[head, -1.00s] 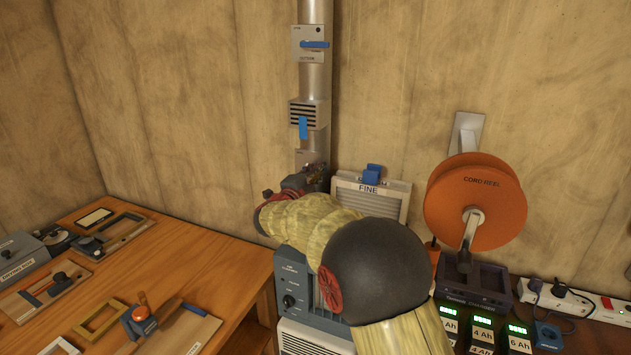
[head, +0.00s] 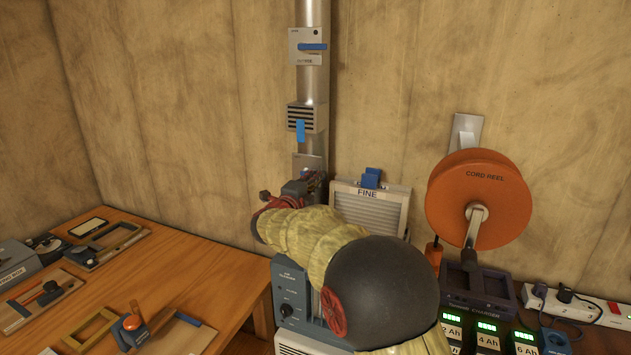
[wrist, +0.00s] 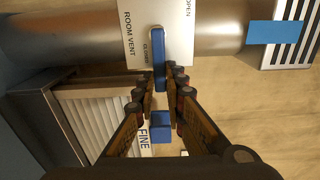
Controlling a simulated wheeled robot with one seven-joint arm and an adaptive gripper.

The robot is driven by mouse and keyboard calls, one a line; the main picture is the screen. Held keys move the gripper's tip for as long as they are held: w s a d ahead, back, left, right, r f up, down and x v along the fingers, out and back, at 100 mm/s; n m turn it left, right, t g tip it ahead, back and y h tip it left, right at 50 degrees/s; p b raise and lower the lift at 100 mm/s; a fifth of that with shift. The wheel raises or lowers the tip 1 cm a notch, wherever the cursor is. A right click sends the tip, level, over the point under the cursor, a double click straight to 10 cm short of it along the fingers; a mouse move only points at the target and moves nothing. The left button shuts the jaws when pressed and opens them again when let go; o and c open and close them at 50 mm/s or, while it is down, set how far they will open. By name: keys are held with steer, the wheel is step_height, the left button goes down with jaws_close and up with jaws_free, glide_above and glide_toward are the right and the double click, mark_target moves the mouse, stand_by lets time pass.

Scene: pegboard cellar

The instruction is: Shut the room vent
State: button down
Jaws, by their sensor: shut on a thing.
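The room vent plate (wrist: 137,32) is a pale panel on the metal duct, marked ROOM VENT, CLOSED and OPEN. Its blue lever (wrist: 158,55) lies across the duct, beside the CLOSED mark and apart from the OPEN mark. My gripper (wrist: 161,88) is shut on the free end of the lever, with one finger on each side. In the head view the plate (head: 308,162) shows low on the duct, and my arm and wrist hide the lever and fingertips.
A grille with a blue tab (head: 300,130) and another plate with a blue lever (head: 313,46) sit higher on the duct. The FINE filter (head: 372,204) stands close right of my wrist. An orange cord reel (head: 477,208) is farther right. A wooden bench (head: 210,262) is left.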

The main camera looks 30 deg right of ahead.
steer(key=c, duration=1.8)
jaws_free()
steer(key=shift+c, duration=0.2)
steer(key=shift+a, duration=0.1)
steer(key=v, duration=1.2)
